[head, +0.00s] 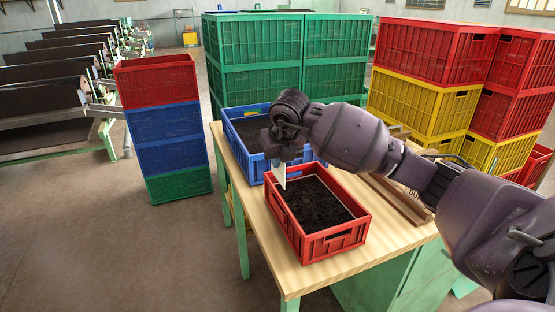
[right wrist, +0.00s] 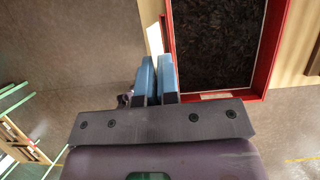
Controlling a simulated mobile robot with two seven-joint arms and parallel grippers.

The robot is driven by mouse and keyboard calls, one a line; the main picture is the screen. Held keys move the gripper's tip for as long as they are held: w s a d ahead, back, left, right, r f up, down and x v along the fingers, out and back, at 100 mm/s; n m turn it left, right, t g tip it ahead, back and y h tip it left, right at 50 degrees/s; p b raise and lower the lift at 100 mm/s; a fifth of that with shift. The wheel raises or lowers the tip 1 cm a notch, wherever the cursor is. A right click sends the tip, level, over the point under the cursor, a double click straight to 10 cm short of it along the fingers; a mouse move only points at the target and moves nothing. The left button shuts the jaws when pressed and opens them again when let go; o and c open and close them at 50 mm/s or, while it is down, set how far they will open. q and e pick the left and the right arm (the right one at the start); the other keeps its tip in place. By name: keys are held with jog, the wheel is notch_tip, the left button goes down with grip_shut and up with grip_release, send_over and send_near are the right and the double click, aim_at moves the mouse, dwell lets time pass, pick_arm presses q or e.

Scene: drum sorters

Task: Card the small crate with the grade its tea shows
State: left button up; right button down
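The small red crate (head: 335,243) stands on the wooden table and is filled with dark, leafy tea (head: 313,204). My right gripper (head: 281,158) is above the crate's far left corner, pointing down. It is shut on a white card (head: 279,174), whose lower end overlaps the crate's rim in the head view; whether they touch I cannot tell. In the right wrist view the blue fingers (right wrist: 157,62) are close together beside the red crate's wall (right wrist: 264,62). A pale strip (right wrist: 215,96) shows on the crate's near end. My left gripper is out of view.
A blue crate (head: 232,131) with dark contents stands behind the red one on the table (head: 262,243). A wooden rack (head: 398,199) lies to the right, partly hidden by my arm. Stacked green (head: 262,88), yellow (head: 420,102) and red crates stand behind.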

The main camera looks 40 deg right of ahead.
aim_at(278, 179)
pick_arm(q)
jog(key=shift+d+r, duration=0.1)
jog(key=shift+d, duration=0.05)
pick_arm(e)
jog(key=shift+d, duration=0.1)
notch_tip(278, 179, down, 4)
jog(key=shift+f+b, duration=0.2)
jog(key=shift+b, duration=0.7)
jog(key=shift+f+b, duration=0.3)
jog(key=shift+f, duration=0.85)
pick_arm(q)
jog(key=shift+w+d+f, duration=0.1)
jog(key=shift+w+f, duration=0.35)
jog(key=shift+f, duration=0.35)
pick_arm(e)
jog(key=shift+f, duration=0.35)
